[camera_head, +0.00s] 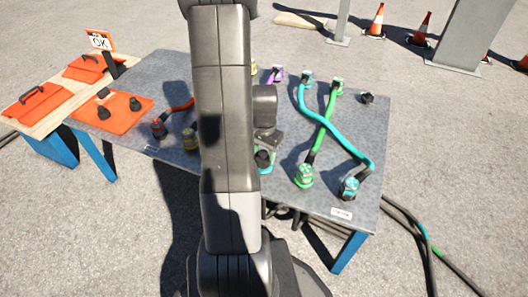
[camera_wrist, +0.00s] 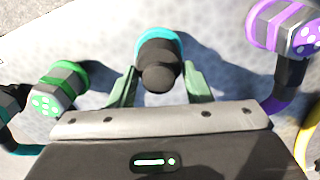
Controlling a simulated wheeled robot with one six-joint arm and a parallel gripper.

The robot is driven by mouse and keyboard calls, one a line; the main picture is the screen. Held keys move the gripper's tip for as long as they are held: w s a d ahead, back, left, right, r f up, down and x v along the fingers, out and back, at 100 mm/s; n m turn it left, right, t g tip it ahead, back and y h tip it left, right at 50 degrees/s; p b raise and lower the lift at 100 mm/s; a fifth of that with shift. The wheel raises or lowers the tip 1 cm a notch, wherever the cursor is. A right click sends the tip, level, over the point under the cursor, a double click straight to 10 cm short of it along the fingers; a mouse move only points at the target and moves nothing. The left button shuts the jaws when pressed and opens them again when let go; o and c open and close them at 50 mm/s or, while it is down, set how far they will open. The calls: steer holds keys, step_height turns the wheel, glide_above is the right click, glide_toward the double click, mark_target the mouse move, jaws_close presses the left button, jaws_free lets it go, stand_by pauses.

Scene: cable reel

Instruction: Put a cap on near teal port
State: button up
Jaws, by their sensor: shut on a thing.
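My gripper (camera_head: 264,145) is at the near edge of the grey table, partly hidden by my arm. It is shut on a black cap (camera_head: 264,155). Right below the cap is the near teal port (camera_head: 265,168). In the wrist view, the black cap (camera_wrist: 159,78) is between my fingers (camera_wrist: 159,86), with the teal ring of the port (camera_wrist: 153,34) behind it. The cap overlaps the port; I cannot tell whether it is fully seated.
A green plug (camera_head: 305,175) and a teal plug (camera_head: 349,188) stand to the right, with cables crossing behind. A purple plug (camera_wrist: 292,30) is close in the wrist view. Black caps (camera_head: 103,113) lie on an orange mat (camera_head: 85,105).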

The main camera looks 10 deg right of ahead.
steer(key=shift+f, duration=0.3)
stand_by(0.4)
steer(key=o, duration=1.2)
steer(key=shift+c, duration=0.2)
step_height(320, 180, up, 14)
steer(key=p, duration=0.4)
